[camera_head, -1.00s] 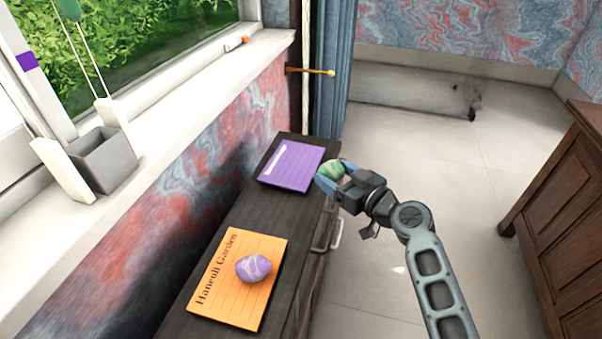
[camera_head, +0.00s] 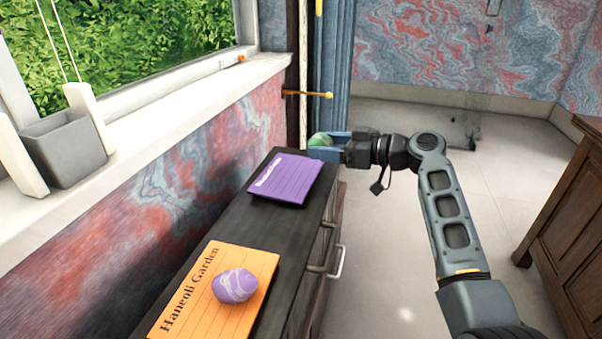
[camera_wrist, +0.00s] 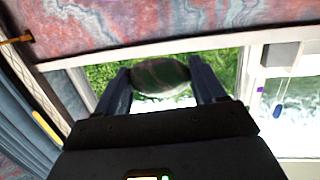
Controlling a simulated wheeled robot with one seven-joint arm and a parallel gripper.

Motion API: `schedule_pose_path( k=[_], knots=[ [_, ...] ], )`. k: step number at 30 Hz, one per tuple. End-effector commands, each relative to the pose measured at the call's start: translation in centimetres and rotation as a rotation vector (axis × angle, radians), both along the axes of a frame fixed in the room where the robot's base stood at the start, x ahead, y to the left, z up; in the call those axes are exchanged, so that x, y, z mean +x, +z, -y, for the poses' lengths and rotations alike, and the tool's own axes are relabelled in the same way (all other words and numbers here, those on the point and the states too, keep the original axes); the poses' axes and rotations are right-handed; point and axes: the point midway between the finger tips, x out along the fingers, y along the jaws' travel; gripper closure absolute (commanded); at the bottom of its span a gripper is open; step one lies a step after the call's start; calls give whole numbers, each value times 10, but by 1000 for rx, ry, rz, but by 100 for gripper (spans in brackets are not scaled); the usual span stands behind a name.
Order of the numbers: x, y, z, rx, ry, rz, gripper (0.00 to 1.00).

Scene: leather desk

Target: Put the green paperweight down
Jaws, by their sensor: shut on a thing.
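The green paperweight (camera_head: 320,140) is a rounded, marbled stone held between the blue fingers of my gripper (camera_head: 324,148). In the head view it appears at the far end of the dark cabinet, just beyond the purple sheet (camera_head: 287,179). The wrist view shows the paperweight (camera_wrist: 160,76) clasped between both fingertips, with window and wall behind it. Whether its underside touches anything is hidden by the fingers.
The dark cabinet top (camera_head: 225,226) runs along the wall. An orange sheet (camera_head: 205,300) lies nearer, with a purple marbled paperweight (camera_head: 234,285) on it. A brass rod (camera_head: 305,94) and blue curtain (camera_head: 337,80) are close behind my gripper. A grey pot (camera_head: 66,148) stands on the sill.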

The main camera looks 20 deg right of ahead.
Motion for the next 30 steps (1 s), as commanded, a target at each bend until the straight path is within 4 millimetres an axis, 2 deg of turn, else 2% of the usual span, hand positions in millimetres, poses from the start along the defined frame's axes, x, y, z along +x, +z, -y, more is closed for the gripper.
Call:
schedule_pose_path(
  k=[3,9,14,23,30],
  knots=[
    [15,-15,-21,1,2,1,68],
    [31,-31,-42,1,-1,1,68],
    [35,-37,-46,0,-2,0,68],
    [34,-73,-46,0,-2,0,68],
    [34,-74,-46,0,-2,2,68]
  ],
)
